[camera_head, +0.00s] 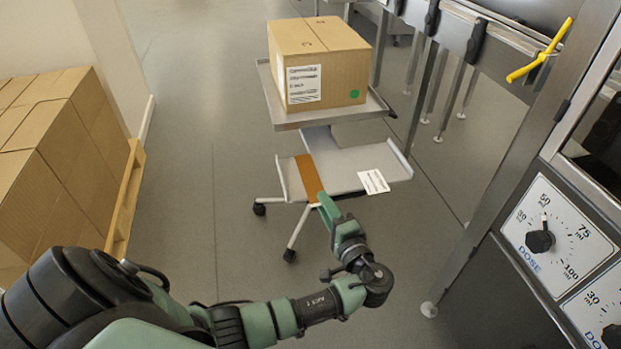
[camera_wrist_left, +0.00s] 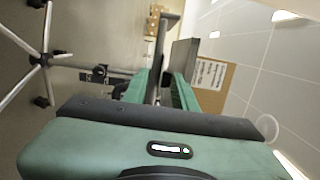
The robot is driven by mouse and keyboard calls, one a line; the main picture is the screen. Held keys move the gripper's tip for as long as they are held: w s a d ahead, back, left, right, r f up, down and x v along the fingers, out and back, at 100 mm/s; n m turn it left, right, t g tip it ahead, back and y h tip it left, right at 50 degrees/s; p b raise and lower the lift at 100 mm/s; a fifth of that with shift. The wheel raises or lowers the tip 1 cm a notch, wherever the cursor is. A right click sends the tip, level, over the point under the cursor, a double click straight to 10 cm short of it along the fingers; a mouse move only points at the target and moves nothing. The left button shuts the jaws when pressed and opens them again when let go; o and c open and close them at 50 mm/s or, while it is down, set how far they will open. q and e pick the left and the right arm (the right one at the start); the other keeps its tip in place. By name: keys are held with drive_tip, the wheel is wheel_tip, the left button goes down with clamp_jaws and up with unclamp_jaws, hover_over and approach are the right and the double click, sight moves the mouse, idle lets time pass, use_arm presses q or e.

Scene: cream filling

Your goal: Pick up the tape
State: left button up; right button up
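I cannot make out a roll of tape for certain in either view. A brown strip (camera_head: 309,177) lies across the left part of the cart's lower shelf (camera_head: 340,168); I cannot tell whether it is tape or cardboard. My left gripper (camera_head: 327,207) is in front of the shelf's near edge, by the lower end of the strip, and hides part of it. In the left wrist view the two green fingers of my left gripper (camera_wrist_left: 160,92) stand apart, with nothing clearly held between them. My right gripper is in neither view.
A cardboard box (camera_head: 318,65) stands on the cart's upper tray (camera_head: 330,116). A white label (camera_head: 374,181) lies on the lower shelf. Stacked boxes (camera_head: 60,150) on a pallet are at left. A machine with dose dials (camera_head: 560,240) is at right. The floor (camera_head: 185,200) left of the cart is clear.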

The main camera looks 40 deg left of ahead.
use_arm(q)
clamp_jaws()
idle(1.3)
